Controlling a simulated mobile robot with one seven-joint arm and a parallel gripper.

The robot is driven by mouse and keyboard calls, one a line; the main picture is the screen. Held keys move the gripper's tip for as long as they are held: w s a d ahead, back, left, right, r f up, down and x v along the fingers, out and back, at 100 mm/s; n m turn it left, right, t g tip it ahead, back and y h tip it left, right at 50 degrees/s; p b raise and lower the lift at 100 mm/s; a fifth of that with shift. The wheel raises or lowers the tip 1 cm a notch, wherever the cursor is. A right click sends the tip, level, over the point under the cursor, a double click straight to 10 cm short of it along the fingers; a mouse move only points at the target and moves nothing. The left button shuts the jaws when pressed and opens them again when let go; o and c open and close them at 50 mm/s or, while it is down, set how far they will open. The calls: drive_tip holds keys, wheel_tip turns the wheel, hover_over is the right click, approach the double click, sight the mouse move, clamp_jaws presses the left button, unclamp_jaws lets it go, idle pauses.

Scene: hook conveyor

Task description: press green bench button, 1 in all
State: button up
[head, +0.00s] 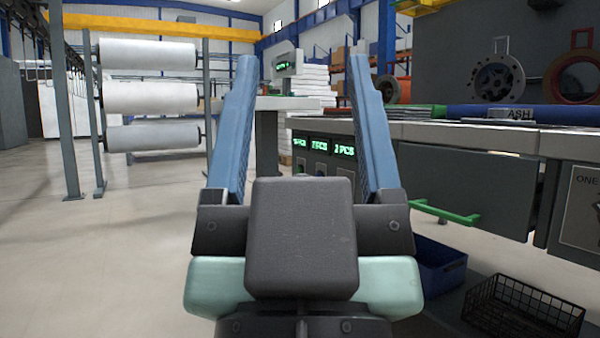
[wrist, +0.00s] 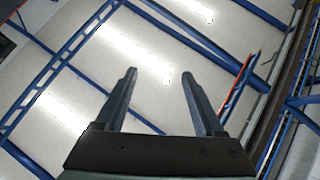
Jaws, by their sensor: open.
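My gripper (head: 302,62) stands upright in the middle of the head view, its two blue fingers wide apart with nothing between them. In the wrist view the open gripper (wrist: 159,74) points up at the ceiling. The grey bench (head: 480,138) is to the right, beyond the gripper. Its front carries several small displays with green text (head: 319,145), partly behind the right finger. Small fittings show below the displays, but they are too small for me to make out a green button. The gripper touches nothing.
A green handle (head: 445,212) sticks out from the bench front. A blue bin (head: 438,264) and a black wire basket (head: 524,305) are low at the right. White rolls (head: 150,97) hang on a rack at the left. The floor (head: 110,260) at left is clear.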

clamp_jaws()
idle(1.5)
